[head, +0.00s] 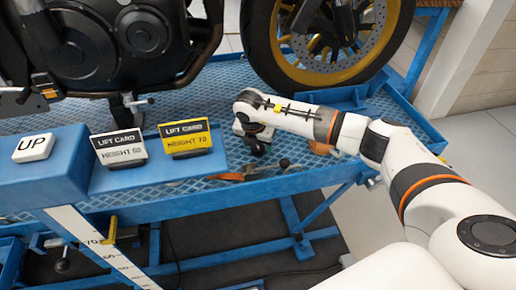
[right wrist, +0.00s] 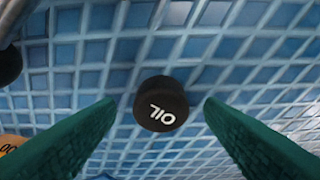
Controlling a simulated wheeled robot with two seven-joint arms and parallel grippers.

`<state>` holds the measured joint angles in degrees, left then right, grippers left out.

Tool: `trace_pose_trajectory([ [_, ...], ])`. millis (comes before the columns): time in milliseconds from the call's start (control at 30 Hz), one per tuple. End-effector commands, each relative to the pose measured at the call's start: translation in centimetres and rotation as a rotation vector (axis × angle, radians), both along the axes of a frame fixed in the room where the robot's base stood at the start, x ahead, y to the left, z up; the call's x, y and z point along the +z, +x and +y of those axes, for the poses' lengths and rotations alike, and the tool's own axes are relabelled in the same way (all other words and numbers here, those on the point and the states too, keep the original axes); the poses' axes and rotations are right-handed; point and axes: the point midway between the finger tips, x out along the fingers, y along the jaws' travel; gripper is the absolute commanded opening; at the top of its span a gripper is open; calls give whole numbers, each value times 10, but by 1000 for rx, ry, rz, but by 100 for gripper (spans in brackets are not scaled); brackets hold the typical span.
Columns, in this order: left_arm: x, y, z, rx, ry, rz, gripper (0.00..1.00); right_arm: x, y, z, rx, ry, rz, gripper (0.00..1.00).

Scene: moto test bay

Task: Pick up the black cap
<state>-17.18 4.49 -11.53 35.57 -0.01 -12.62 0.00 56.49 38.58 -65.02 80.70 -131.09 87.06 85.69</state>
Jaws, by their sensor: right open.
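The black cap (right wrist: 161,103) is round, with white "OIL" lettering on its top. In the right wrist view it sits on the blue patterned lift surface, between the two green fingers of my right gripper (right wrist: 158,106). The fingers are apart, with a gap to the cap on both sides. In the head view my right gripper (head: 257,146) points down at the blue bench, and I cannot make out the cap clearly there. My left gripper is in neither view.
Another dark round thing (right wrist: 8,66) and an orange piece (right wrist: 10,143) lie at the wrist view's left edge. Tools (head: 250,173) lie near the bench's front edge. Yellow (head: 186,139) and white (head: 119,148) lift cards stand left. The motorcycle wheel (head: 268,50) stands behind.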

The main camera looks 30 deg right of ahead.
Motion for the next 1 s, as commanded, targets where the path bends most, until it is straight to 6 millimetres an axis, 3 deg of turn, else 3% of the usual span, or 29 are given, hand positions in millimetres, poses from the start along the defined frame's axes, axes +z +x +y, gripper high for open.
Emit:
trace_pose_trajectory([
  [267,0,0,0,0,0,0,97,-5,1,-1,0,0,-1,63],
  [567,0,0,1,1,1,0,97,-5,1,-1,0,1,-1,17],
  [833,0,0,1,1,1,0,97,-3,1,-1,0,0,-1,16],
  [1000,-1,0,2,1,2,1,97,18,2,-1,0,1,-4,16],
])
